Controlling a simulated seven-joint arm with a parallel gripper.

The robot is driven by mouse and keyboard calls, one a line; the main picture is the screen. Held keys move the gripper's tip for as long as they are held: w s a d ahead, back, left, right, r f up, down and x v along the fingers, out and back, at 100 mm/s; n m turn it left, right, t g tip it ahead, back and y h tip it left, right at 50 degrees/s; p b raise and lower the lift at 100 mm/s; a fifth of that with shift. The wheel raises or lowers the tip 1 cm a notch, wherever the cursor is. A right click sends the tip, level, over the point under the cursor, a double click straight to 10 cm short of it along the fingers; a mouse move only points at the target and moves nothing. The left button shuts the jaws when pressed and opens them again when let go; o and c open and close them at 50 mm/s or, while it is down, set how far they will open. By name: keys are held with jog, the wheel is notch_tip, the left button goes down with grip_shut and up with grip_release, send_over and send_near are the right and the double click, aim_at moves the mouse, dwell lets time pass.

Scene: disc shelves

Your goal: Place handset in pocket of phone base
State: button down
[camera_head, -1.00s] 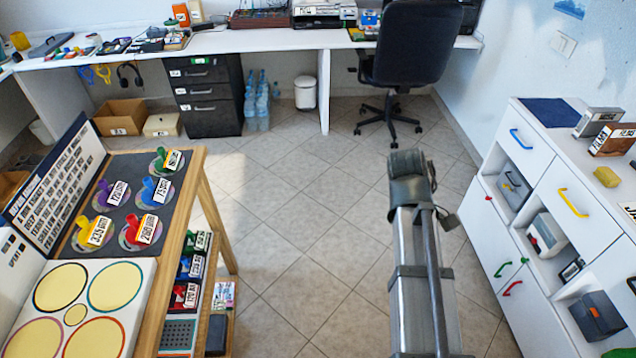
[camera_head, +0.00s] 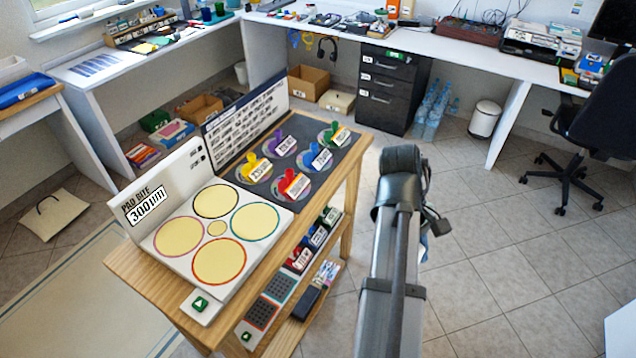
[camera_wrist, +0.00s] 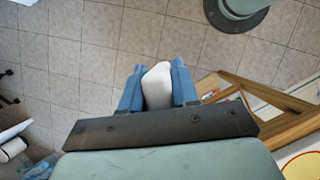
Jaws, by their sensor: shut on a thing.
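In the wrist view, my gripper (camera_wrist: 157,72) is shut, its two blue fingers on either side of a pale, rounded thing, the handset (camera_wrist: 156,88). Only part of the handset shows; the rest is hidden by the gripper body. Floor tiles lie behind it, with no surface touching it in view. In the head view, my arm stands at the middle right, and the gripper is mostly hidden behind it. I cannot make out a phone base in either view.
A wooden table (camera_head: 345,205) with a white pad panel (camera_head: 190,258) and a dark board (camera_head: 335,165) of coloured-handled discs stands left of my arm. A black drawer unit (camera_head: 385,92), bottles (camera_head: 432,108), a bin (camera_head: 484,119) and a chair (camera_head: 590,135) stand behind. The right floor is open.

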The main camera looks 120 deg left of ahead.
jog(key=s+d+r+n+y, duration=0.1)
jog(key=s+d+r+n, duration=0.2)
jog(key=s, duration=0.9)
jog(key=s+d+r+n+y, duration=0.1)
jog(key=s+d+n+y, duration=0.2)
jog(key=s, duration=0.9)
jog(key=s+a+r+n+g+y, duration=0.2)
jog(key=s+a+n+g+y, duration=0.25)
jog(key=n, duration=1.25)
notch_tip(320, 180, down, 10)
jog(key=s+h, duration=0.2)
jog(key=shift+a, duration=0.15)
jog(key=shift+f, duration=0.15)
jog(key=c, duration=0.8)
grip_release()
jog(key=shift+c, duration=0.2)
jog(key=v, duration=1.2)
